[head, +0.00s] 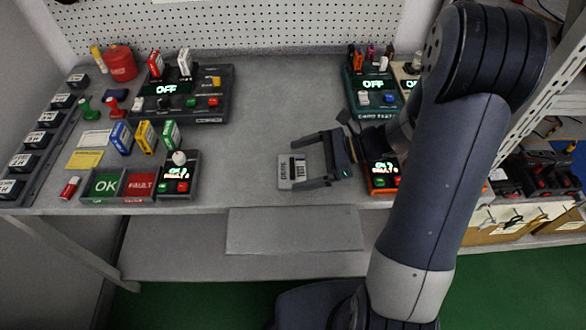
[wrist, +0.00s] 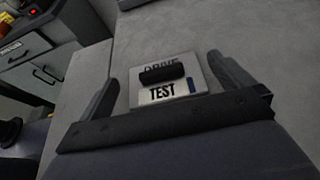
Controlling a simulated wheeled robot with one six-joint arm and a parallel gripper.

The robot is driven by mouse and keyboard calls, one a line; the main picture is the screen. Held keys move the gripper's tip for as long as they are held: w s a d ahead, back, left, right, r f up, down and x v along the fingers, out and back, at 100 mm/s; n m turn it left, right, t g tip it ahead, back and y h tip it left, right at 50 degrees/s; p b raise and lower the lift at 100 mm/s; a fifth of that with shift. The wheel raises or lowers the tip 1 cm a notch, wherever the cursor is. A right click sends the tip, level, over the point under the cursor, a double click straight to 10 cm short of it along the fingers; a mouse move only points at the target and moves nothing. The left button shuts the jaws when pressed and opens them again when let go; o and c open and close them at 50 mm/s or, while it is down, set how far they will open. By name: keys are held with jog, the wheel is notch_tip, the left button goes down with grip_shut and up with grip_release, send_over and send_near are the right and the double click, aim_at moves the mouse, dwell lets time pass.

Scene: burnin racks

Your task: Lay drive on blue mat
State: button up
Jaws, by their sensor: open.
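The drive (head: 291,174) is a small flat grey-white block lying on the grey bench. In the wrist view the drive (wrist: 153,96) shows a label reading DRIVE TEST, a black bar across it and a small blue patch at its right. My gripper (head: 296,164) is open, with its fingers on either side of the drive. In the wrist view my gripper (wrist: 160,78) has a visible gap between each finger and the drive.
Another rack (head: 382,177) is close to my gripper's right. The bench between them (head: 265,110) is clear. A grey panel (head: 293,231) is at the front edge.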

aim_at(292, 169)
jog(key=shift+x, duration=1.5)
jog(key=shift+d, duration=0.1)
jog(key=shift+c, duration=0.2)
jog(key=c, duration=0.8)
